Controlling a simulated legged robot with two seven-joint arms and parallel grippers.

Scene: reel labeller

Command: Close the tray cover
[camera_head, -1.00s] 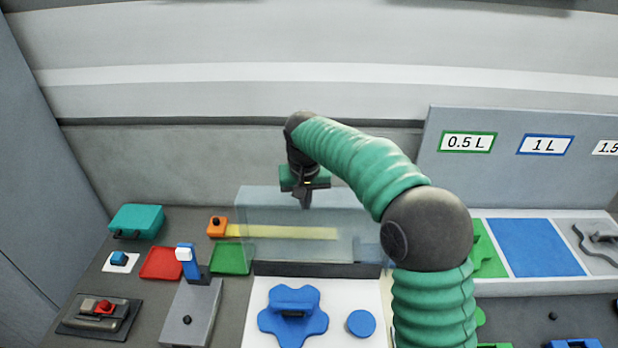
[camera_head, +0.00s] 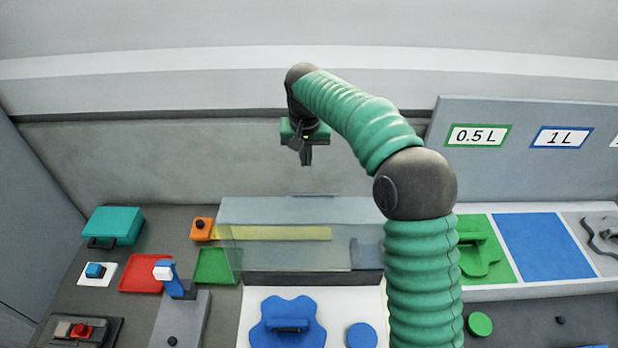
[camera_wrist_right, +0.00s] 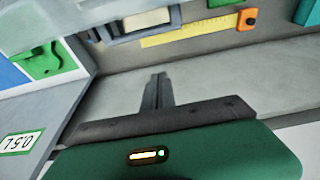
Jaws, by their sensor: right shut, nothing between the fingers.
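The tray cover (camera_head: 290,208) is a clear, pale-blue panel behind the white board in the head view. A yellow ruled strip (camera_head: 285,233) shows through it. Whether the cover is fully down I cannot tell. My right gripper (camera_head: 306,163) is above and behind the cover's far edge, apart from it in the picture. Its fingers are shut and empty, and they also show in the wrist view (camera_wrist_right: 157,88). My right arm hides the cover's right end. My left gripper is not in view.
An orange block (camera_head: 201,229) stands left of the cover. A teal case (camera_head: 113,226), a red tray (camera_head: 146,273) and a green tray (camera_head: 216,267) lie further left. A blue flower-shaped piece (camera_head: 288,325) is on the white board (camera_head: 252,300). A labelled panel (camera_head: 500,170) stands right.

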